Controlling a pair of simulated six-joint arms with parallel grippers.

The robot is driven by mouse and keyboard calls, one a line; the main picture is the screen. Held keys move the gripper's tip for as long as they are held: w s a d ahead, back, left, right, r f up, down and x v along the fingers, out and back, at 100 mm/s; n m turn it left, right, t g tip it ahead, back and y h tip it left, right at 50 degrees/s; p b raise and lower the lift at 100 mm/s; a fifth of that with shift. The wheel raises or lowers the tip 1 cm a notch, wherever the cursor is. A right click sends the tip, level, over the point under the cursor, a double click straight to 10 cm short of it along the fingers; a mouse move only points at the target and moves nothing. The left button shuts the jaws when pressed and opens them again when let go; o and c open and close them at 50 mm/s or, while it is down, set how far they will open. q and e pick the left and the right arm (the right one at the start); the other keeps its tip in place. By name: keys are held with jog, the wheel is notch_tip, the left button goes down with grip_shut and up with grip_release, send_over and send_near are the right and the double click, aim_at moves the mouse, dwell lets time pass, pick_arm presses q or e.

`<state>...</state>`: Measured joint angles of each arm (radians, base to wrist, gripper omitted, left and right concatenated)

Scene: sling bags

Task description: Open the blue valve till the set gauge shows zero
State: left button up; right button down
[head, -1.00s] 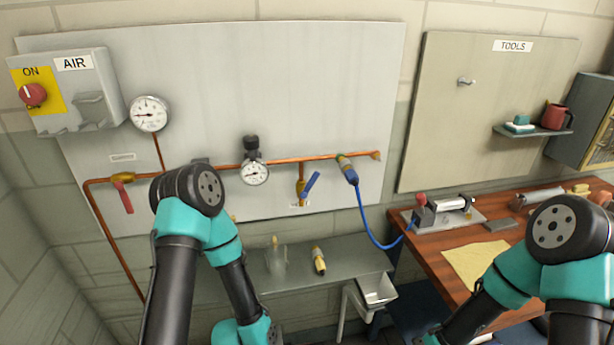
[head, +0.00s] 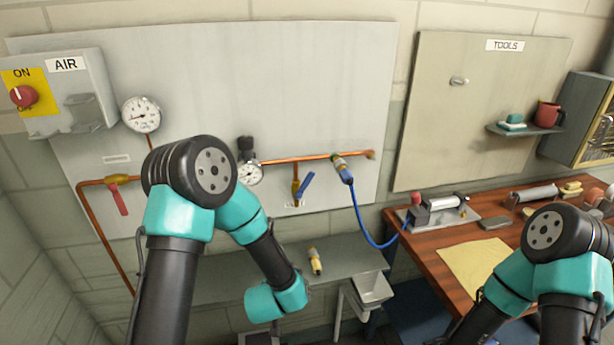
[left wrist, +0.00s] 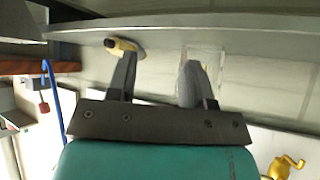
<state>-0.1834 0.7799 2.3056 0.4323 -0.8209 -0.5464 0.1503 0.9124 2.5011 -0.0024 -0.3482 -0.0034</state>
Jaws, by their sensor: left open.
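The blue valve handle (head: 305,185) sits on a short copper branch below the main pipe in the head view, slanting up to the right. A small round gauge (head: 250,174) under the black regulator (head: 246,146) is left of it; its needle is too small to read. A larger gauge (head: 141,113) hangs further left. Which one is the set gauge, I cannot tell. My left gripper (left wrist: 158,62) is open and empty in the left wrist view, near the shelf; the head view does not show it. My right gripper is out of view.
A red-handled valve (head: 119,198) is at left. A blue hose (head: 364,227) runs to the wooden bench. The AIR box (head: 65,90) is upper left.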

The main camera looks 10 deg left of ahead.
pick_arm(q)
jog(key=w+d+r+m+t+y, duration=0.1)
jog(key=w+d+r+t, duration=0.15)
jog(key=r, duration=0.45)
jog(key=w+d+r+t+y, duration=0.2)
jog(key=w+d+r, duration=0.1)
jog(key=r, duration=0.4)
jog(key=n+t+y, duration=0.1)
jog(key=t+y, duration=0.1)
jog(key=y, duration=0.3)
send_near(309, 180)
jog(key=v, duration=0.5)
jog(key=shift+a+f+t, duration=0.1)
jog(key=shift+a+t, duration=0.05)
jog(key=shift+t, duration=0.1)
jog(key=x, duration=1.7)
jog(key=shift+w+f, duration=0.15)
jog(key=shift+w, duration=0.05)
jog(key=shift+c, duration=0.3)
grip_shut()
